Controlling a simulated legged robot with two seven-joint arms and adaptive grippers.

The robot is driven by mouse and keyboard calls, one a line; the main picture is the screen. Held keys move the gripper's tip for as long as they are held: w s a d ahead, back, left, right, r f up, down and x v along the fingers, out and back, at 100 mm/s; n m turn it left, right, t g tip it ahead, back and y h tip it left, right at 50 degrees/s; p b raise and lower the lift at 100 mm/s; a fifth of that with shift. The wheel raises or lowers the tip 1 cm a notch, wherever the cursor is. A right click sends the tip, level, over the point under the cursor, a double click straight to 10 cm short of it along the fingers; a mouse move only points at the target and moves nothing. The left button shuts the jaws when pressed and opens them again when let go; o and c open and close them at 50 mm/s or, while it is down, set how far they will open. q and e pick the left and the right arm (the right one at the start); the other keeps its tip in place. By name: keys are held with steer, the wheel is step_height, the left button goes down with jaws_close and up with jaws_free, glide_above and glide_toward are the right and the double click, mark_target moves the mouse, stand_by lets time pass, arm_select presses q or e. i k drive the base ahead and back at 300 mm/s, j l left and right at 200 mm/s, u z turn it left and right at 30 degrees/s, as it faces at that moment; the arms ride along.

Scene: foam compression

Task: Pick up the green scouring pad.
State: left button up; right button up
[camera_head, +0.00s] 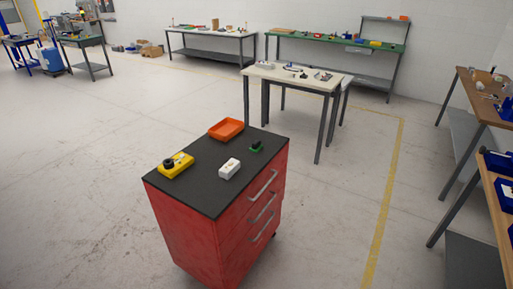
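A small green item (256,149), which looks like the green scouring pad, lies on the black top of a red drawer cabinet (215,200). It is near the cabinet's right edge, and a dark object (257,143) sits on or against it. It is too small to tell exactly how they touch. Neither of my grippers is in view.
On the cabinet top are an orange tray (226,128), a white block (230,168) and a yellow item with a black knob (176,165). A cream table (285,73) stands behind, and wooden benches (490,98) are at right. The floor left of the cabinet is clear.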

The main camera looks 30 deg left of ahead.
mark_target(256, 146)
steer(key=u, duration=0.35)
steer(key=i+l+u, duration=0.15)
steer(key=i+u, duration=0.25)
steer(key=i+l+u, duration=0.4)
steer(key=j, duration=0.1)
